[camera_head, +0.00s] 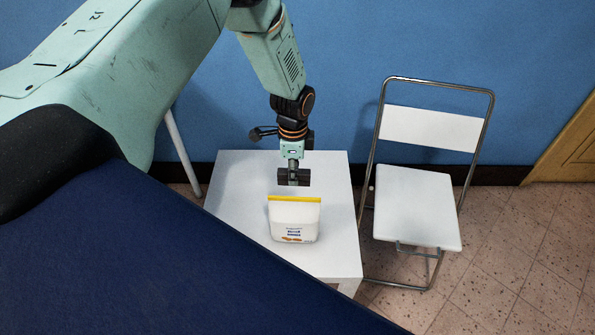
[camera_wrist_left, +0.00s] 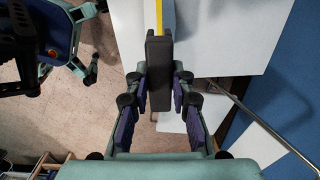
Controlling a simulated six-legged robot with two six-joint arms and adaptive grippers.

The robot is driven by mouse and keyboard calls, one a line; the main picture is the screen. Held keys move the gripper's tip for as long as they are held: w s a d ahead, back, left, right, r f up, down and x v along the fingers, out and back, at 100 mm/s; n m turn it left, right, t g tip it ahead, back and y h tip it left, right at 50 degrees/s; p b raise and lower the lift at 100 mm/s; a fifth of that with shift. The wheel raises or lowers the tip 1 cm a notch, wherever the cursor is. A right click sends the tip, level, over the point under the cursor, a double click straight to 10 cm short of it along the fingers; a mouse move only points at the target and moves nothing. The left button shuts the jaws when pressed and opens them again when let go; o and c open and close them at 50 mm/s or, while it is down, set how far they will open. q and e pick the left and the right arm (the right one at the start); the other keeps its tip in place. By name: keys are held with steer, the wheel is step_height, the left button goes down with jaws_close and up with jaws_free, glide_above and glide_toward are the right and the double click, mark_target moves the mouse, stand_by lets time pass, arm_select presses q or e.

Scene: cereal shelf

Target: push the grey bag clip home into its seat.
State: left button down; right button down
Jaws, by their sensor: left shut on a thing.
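The grey bag clip (camera_wrist_left: 158,75), a long dark grey bar, is between the fingers of my left gripper (camera_wrist_left: 158,92), which is shut on it. In the head view the clip (camera_head: 305,177) is below my left gripper (camera_head: 293,171), above or behind the bag's top edge. A white bag (camera_head: 294,222) with a yellow top strip (camera_head: 294,199) stands upright on the table. In the left wrist view the strip (camera_wrist_left: 159,15) lines up with the clip and runs behind it. A gap shows between clip and strip in the head view. My right gripper is out of view.
The small white table (camera_head: 235,215) has free room around the bag. A white folding chair (camera_head: 415,205) stands right of the table. A blue wall (camera_head: 350,50) is behind. A wooden door or cabinet (camera_head: 570,155) is at the far right.

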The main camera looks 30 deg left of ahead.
arm_select(q)
steer(key=shift+f+b, duration=2.4)
steer(key=shift+f, duration=0.75)
steer(key=shift+f+b, duration=1.1)
steer(key=shift+f, duration=0.3)
steer(key=c, duration=1.1)
jaws_free()
step_height(320, 180, up, 12)
steer(key=shift+w, duration=0.1)
